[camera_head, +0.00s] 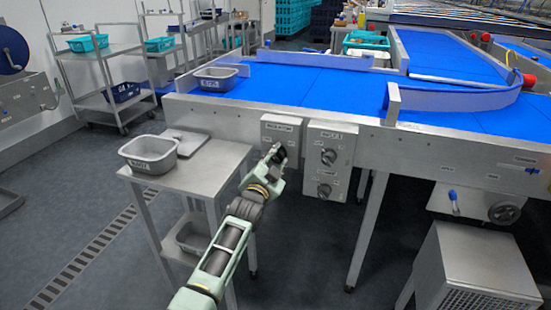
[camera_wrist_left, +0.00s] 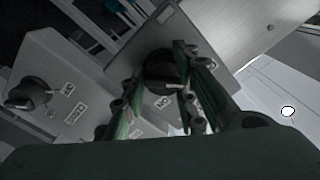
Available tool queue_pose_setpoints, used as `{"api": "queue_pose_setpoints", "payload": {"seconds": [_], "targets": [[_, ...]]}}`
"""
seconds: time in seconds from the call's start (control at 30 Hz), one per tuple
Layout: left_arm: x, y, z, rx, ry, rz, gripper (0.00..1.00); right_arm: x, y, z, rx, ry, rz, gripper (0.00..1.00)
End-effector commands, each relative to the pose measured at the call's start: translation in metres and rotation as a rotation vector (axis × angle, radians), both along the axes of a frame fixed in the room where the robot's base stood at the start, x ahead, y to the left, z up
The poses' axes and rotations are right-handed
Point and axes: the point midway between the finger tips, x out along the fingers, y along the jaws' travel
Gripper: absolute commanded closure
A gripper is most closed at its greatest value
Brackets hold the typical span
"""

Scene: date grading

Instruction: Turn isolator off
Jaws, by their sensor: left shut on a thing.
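The isolator box (camera_head: 268,128) is a grey box on the conveyor's front side, with a label along its top. It also shows in the wrist view (camera_wrist_left: 205,50), tilted. Its dark round isolator knob (camera_wrist_left: 158,66) sits between the fingers of my left gripper (camera_wrist_left: 158,90). In the head view, my left gripper (camera_head: 277,154) is at the box's front and hides most of the knob. The gripper is shut on the knob. The knob's pointer position cannot be read clearly. My right gripper is not in view.
A second control box (camera_head: 345,160) with two rotary knobs hangs just right of the isolator box. A steel side table (camera_head: 205,178) with a grey tub (camera_head: 148,165) stands left of my left arm. The blue conveyor belt (camera_head: 290,85) runs above the boxes.

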Motion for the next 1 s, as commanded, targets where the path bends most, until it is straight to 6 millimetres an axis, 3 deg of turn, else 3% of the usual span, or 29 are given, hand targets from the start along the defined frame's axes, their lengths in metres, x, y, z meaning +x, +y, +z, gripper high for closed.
{"api": "queue_pose_setpoints", "payload": {"seconds": [0.03, 0.73, 0.77, 0.9, 1.0], "targets": [[-0.003, -0.004, -0.01, -0.014, 0.026, -0.005, 0.99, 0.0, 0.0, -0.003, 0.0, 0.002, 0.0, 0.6], [-0.004, -0.006, -0.011, -0.076, 0.046, -0.007, 0.99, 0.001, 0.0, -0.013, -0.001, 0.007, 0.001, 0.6], [-0.004, -0.007, -0.011, -0.076, 0.046, -0.007, 0.7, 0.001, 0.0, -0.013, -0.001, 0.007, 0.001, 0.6], [-0.003, -0.006, -0.01, -0.076, 0.044, -0.006, 0.6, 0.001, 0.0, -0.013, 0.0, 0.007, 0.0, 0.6], [-0.003, -0.005, -0.009, -0.076, 0.042, -0.005, 0.6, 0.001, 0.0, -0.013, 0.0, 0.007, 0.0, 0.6]]}}
